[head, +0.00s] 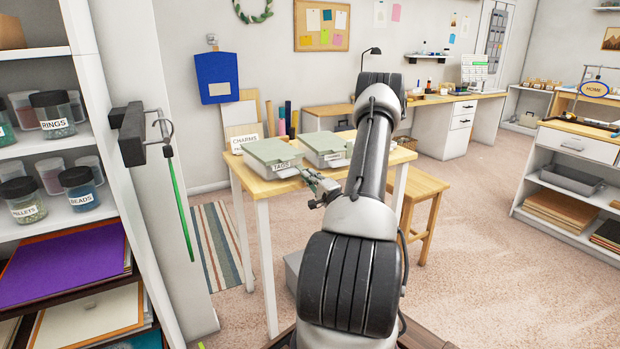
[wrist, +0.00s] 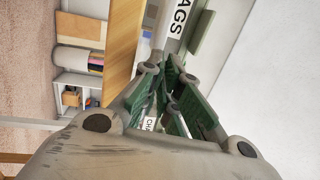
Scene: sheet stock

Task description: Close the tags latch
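The tags box (head: 272,160) is a white box with a grey-green lid and a TAGS label on its front. It sits at the front left of the wooden table. In the wrist view, its label (wrist: 180,22) shows sideways, cut by the top edge, with a green tab (wrist: 203,32) beside it. I cannot tell from these frames whether the latch is fastened. My gripper (head: 314,181) is just right of the box's front, near the table edge. Its green-padded fingers (wrist: 165,72) converge towards the box front in the wrist view; any gap between the tips is unclear. I see nothing held.
A similar box (head: 326,149) stands right behind the tags box. Both are on a small wooden table (head: 262,187). A shelf with jars (head: 53,113) stands close on the left. A wooden stool (head: 425,187) is right of the table. The carpet to the right is clear.

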